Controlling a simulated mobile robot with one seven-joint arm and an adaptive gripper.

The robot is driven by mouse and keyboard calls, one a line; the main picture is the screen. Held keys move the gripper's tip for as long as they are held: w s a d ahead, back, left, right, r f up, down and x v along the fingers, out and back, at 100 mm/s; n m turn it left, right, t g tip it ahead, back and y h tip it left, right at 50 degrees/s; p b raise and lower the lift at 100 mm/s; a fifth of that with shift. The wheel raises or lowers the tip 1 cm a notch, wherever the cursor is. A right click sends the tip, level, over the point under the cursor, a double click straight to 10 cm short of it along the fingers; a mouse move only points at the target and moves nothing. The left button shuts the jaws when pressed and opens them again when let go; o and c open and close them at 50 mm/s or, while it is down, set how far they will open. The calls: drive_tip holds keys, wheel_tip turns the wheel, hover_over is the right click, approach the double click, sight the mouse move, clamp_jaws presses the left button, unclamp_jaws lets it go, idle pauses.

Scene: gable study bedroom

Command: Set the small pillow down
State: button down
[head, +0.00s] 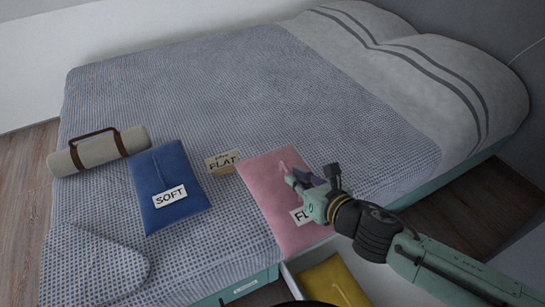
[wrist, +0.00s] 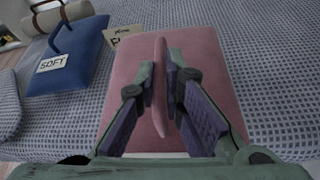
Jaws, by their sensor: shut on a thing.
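The small pillow is a flat pink cushion (head: 262,185) with a white label partly hidden by my gripper; only "FL" can be read. My gripper (head: 296,178) is shut on the raised pink ridge in its middle. In the wrist view the ridge stands upright between my fingers (wrist: 160,85), with the pink pillow (wrist: 210,55) spread out below them. The pillow is at the bed's near side, its near end by the edge. I cannot tell whether its underside touches the bed (head: 215,85). A small card reading "FLAT" (head: 222,161) stands just left of the pillow.
A blue cushion labelled "SOFT" (head: 168,190) lies left of the card. A rolled beige blanket with brown straps (head: 100,150) lies farther left. White striped bed pillows (head: 440,80) are at the right. A yellow item (head: 335,283) lies in an open pale container below the edge.

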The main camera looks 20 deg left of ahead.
sight(297, 146)
drive_tip(key=w+a, duration=0.1)
drive_tip(key=w, duration=0.4)
drive_tip(key=w+a+f+b, duration=0.1)
drive_tip(key=w+a, duration=0.1)
drive_tip(key=w, duration=0.3)
drive_tip(key=w+a, duration=0.2)
drive_tip(key=w, duration=0.4)
drive_tip(key=shift+w+f, duration=0.1)
drive_tip(key=shift+f, duration=0.1)
wheel_tip(297, 146, down, 4)
drive_tip(key=shift+r+b, duration=0.25)
drive_tip(key=shift+b, duration=0.3)
drive_tip(key=c, duration=1.7)
unclamp_jaws()
drive_tip(key=p+v, duration=0.1)
drive_tip(key=v, duration=1.1)
drive_tip(key=shift+a+r, duration=0.1)
